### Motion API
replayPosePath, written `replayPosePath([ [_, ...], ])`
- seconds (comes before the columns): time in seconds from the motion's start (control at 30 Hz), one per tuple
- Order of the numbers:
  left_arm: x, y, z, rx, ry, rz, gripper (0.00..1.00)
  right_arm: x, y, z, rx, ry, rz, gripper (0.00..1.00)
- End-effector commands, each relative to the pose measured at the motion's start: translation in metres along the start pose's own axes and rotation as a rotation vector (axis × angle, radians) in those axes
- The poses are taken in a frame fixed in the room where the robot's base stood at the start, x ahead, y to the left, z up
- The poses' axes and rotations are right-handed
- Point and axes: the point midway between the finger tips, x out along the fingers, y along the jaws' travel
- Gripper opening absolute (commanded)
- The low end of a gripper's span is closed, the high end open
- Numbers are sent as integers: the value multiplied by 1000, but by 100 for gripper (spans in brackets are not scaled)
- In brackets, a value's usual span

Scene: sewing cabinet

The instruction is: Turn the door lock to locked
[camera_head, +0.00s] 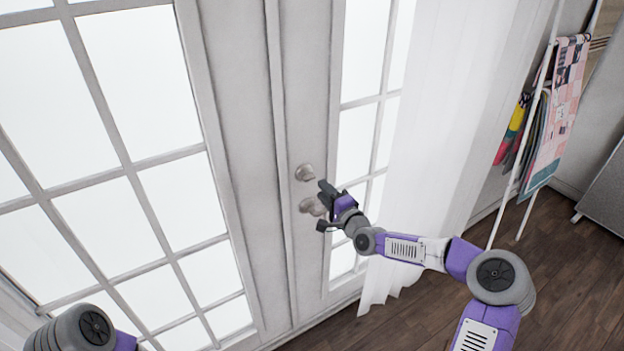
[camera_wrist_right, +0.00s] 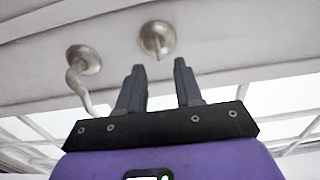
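The door lock (camera_head: 304,173) is a round metal plate with a small thumb-turn on the white door (camera_head: 305,100). It also shows in the right wrist view (camera_wrist_right: 157,39), just beyond my fingertips. A curved lever handle (camera_head: 309,206) sits below the lock in the head view; in the wrist view this handle (camera_wrist_right: 84,66) is left of the lock. My right gripper (camera_head: 322,204) is in front of the lock and handle. In the wrist view its two fingers (camera_wrist_right: 159,68) are apart, with nothing between them. Only part of my left arm shows, at bottom left; the left gripper is out of view.
Glass panes (camera_head: 130,85) fill the doors on both sides of the lock. A white curtain (camera_head: 455,120) hangs right of the door. A white rack (camera_head: 540,110) with hanging fabrics stands at right. The wooden floor (camera_head: 560,270) is open at lower right.

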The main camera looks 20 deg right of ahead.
Motion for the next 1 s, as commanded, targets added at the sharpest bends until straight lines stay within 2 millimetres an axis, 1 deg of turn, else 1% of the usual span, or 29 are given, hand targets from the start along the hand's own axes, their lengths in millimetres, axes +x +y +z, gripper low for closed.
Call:
replayPosePath([
  [0.3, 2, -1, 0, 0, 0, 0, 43, 44, 2, 3, 0, -4, 2, 35],
  [0.5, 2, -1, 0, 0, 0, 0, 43, 63, 3, 3, 1, -4, 4, 35],
  [0.67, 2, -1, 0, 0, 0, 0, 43, 69, 3, 2, 0, -3, 4, 35],
  [0.93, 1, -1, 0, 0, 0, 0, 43, 70, 3, 3, -1, -4, 5, 35],
  [1.0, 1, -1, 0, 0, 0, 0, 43, 70, 3, 3, -1, -4, 5, 24],
])
